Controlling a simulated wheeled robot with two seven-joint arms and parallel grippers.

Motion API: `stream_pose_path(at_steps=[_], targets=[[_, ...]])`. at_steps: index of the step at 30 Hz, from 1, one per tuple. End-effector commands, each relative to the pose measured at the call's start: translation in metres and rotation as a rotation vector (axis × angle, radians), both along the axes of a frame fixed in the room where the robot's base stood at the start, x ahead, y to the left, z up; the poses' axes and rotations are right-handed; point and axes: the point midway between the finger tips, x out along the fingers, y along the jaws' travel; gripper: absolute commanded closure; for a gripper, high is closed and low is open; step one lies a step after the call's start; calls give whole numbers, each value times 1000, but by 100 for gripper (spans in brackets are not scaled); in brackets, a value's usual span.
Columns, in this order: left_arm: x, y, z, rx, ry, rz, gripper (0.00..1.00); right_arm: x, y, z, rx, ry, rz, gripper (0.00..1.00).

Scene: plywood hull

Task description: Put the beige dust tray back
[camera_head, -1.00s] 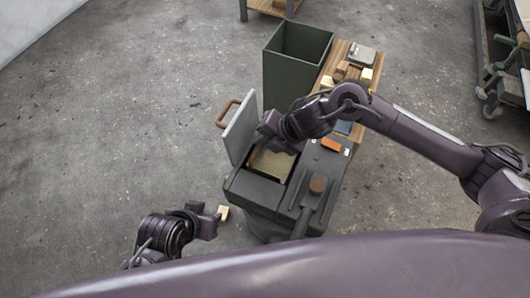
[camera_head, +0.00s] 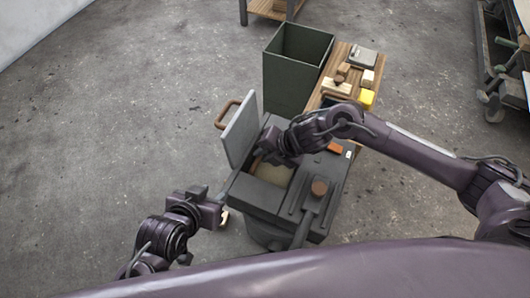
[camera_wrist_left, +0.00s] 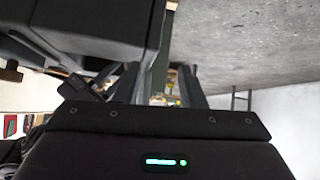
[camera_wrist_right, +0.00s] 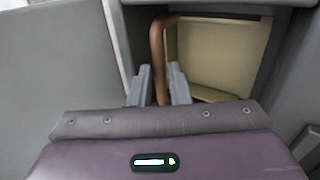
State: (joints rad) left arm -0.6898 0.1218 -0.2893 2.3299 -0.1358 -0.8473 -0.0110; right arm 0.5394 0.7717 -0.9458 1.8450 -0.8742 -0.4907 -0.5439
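The beige dust tray (camera_head: 274,174) sits in the open bay of the dark grey machine (camera_head: 262,194). In the right wrist view the tray (camera_wrist_right: 222,52) shows its beige inside and its copper-brown handle (camera_wrist_right: 157,50). My right gripper (camera_head: 275,150) is over the far end of the tray. In the right wrist view the fingers of that gripper (camera_wrist_right: 162,85) stand on either side of the handle and look closed on it. My left gripper (camera_head: 214,207) is beside the machine's near left side. In the left wrist view its fingers (camera_wrist_left: 165,88) are apart with nothing between them.
The machine's grey lid (camera_head: 240,133) stands open at the left of the bay, with a brown handle. A tall dark green bin (camera_head: 290,90) stands behind. Floor at left is clear.

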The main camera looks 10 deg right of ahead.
Motion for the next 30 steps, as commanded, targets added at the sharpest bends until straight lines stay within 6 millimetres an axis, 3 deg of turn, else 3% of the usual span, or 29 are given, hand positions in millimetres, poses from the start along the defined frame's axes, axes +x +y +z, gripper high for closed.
stream_pose_path(at_steps=[4, 14, 17, 23, 30], targets=[[0, 0, 0, 0, 1, 0, 64, 0, 0, 0, 0, 0, 0, 67], [-1, 0, 0, 3, 5, 0, 64, 0, 0, 1, 0, 0, 0, 67], [-10, 3, -7, 22, 56, -5, 64, -1, -3, 7, -1, 0, -1, 67], [-45, 15, -32, 101, 245, -15, 64, -10, -16, 30, -2, -1, -1, 67], [-49, 35, -29, 157, 334, 16, 64, -27, -41, 76, -2, -1, 0, 67]])
